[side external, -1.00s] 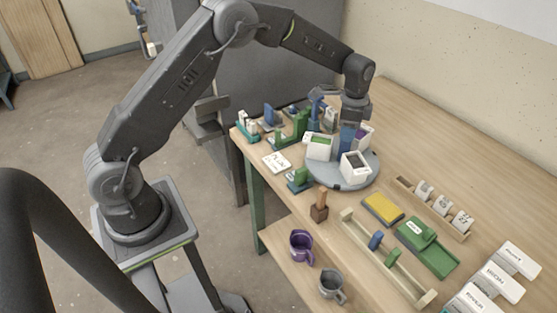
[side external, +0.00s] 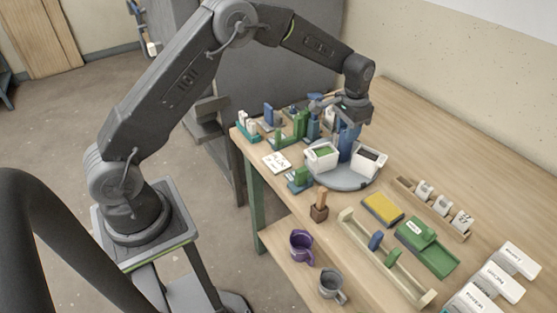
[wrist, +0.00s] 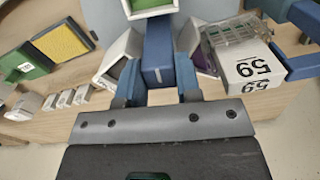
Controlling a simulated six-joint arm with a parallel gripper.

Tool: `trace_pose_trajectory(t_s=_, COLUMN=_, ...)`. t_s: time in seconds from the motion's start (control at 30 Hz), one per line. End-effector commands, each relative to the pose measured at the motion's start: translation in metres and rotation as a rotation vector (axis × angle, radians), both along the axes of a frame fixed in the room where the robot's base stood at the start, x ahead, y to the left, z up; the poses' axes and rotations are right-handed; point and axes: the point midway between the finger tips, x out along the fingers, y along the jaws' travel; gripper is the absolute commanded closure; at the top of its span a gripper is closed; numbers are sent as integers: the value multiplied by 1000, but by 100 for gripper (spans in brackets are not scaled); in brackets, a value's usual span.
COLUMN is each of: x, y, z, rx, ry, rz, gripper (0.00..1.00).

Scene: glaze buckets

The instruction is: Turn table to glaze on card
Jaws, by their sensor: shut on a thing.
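The grey round turntable (side external: 350,183) stands on the wooden table and carries white glaze buckets around a blue centre post (side external: 347,140). The green-glaze bucket (side external: 321,158) is at the turntable's left, nearest the card. A dark-glaze bucket (side external: 370,161) is at its right. In the wrist view a purple-glaze bucket (wrist: 206,62) shows partly behind my finger. The white card (side external: 276,162) lies on the table left of the turntable; its writing is too small to read. My gripper (side external: 348,124) is shut on the blue post (wrist: 158,55), with one finger on each side.
Green and blue stands (side external: 300,124) crowd the table behind the card. A small green-blue block (side external: 299,180) sits close to the turntable's left. A wooden rack with white tags (side external: 442,203) and a yellow pad (side external: 382,208) lie to the right. The back right table is clear.

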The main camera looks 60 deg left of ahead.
Motion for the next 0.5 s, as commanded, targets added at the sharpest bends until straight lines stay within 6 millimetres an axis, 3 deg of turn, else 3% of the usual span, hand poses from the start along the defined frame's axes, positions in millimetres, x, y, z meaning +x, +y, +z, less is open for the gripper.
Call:
trace_pose_trajectory(t_s=0.37, x=0, y=0, z=1, rx=0, ry=-2, rz=14, gripper=97)
trace_pose_trajectory(t_s=0.5, x=0, y=0, z=2, rx=0, ry=-2, rz=145, gripper=96)
